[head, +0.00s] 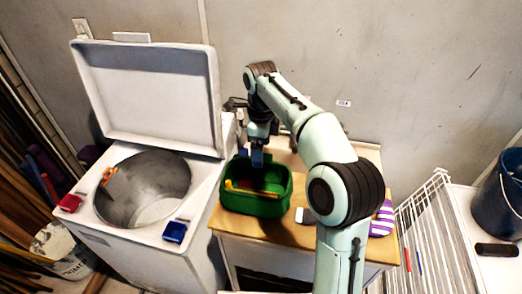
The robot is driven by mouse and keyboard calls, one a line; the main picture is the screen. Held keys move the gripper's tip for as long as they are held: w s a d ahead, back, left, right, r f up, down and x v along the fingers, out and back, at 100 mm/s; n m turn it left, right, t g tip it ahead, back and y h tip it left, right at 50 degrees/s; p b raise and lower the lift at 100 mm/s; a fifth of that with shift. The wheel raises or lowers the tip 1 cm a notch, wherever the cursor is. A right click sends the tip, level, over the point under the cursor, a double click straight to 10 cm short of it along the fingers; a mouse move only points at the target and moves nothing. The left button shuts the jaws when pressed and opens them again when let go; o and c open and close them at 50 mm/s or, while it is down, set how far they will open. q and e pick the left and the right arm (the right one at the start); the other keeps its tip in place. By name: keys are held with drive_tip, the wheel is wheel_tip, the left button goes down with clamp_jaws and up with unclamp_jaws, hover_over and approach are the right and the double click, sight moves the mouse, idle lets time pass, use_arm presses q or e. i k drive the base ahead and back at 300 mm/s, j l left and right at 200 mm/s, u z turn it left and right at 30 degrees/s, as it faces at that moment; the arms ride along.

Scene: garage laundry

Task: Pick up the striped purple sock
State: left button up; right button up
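A striped purple and white sock (384,219) lies at the right end of the wooden table top, partly hidden behind my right arm. My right arm comes in from the bottom, right of centre, and bends over the table to the left. My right gripper (257,158) points down at the green bin (240,205), well to the left of the sock. Its fingers are small and dark here, and I cannot tell whether they are open or shut. My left gripper is not in view.
A white top-loading washer (130,228) with its lid (150,92) raised stands left of the wooden table (290,232). Red and blue items lie on its rim. A small white object (304,215) is beside the bin. A white wire rack (432,240) stands right of the table.

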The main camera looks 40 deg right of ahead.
sight(384, 224)
drive_tip(key=k, duration=1)
